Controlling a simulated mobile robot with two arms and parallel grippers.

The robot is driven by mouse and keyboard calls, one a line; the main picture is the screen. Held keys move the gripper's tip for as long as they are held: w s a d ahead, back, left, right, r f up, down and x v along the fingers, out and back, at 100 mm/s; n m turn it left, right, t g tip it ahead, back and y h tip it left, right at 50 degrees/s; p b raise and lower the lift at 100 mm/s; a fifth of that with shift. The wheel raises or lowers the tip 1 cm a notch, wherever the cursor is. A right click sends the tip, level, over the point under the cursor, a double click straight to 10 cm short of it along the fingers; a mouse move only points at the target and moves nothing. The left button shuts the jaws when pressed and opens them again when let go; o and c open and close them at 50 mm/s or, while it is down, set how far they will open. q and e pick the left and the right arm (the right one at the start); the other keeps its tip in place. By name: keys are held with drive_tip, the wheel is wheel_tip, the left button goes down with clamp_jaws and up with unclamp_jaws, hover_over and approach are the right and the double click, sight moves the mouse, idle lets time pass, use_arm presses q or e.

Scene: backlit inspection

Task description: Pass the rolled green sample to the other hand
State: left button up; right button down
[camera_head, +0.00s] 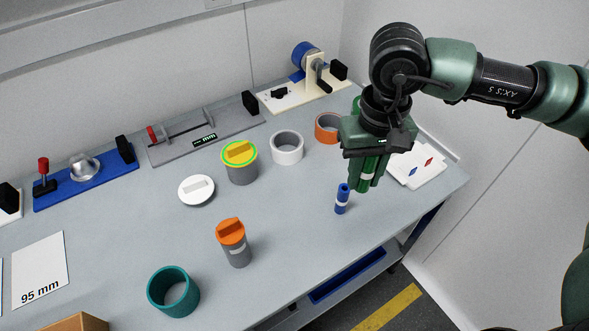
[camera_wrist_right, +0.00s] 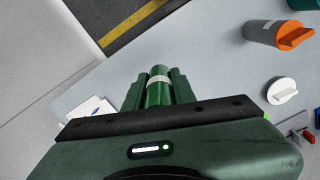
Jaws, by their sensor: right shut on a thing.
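The rolled green sample (camera_head: 364,185) is a green roll with a pale band. My right gripper (camera_head: 366,181) is shut on it and holds it upright above the right end of the table. In the right wrist view the green sample (camera_wrist_right: 159,88) sits between the two green fingers of the right gripper (camera_wrist_right: 158,92). My left gripper is in neither view.
A blue roll (camera_head: 342,199) stands just left of the held sample. An orange-lidded canister (camera_head: 238,253), a yellow-lidded canister (camera_head: 241,173), a white ring (camera_head: 287,148) and a teal ring (camera_head: 170,297) stand on the table (camera_head: 285,225). The front middle is clear.

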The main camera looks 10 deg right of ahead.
drive_tip(key=shift+w+a+m, duration=0.3)
drive_tip(key=shift+m, duration=0.7)
drive_tip(key=w+a+m, duration=0.2)
drive_tip(key=w+m, duration=0.1)
drive_tip(key=m, duration=2.9)
hover_over(304, 223)
wheel_tip(304, 223, down, 2)
drive_tip(key=shift+a+f, duration=0.1)
drive_tip(key=shift+f, duration=0.15)
wheel_tip(304, 223, down, 20)
drive_tip(key=p, duration=0.3)
drive_tip(key=shift+r+p, duration=0.25)
drive_tip(key=shift+p, duration=0.15)
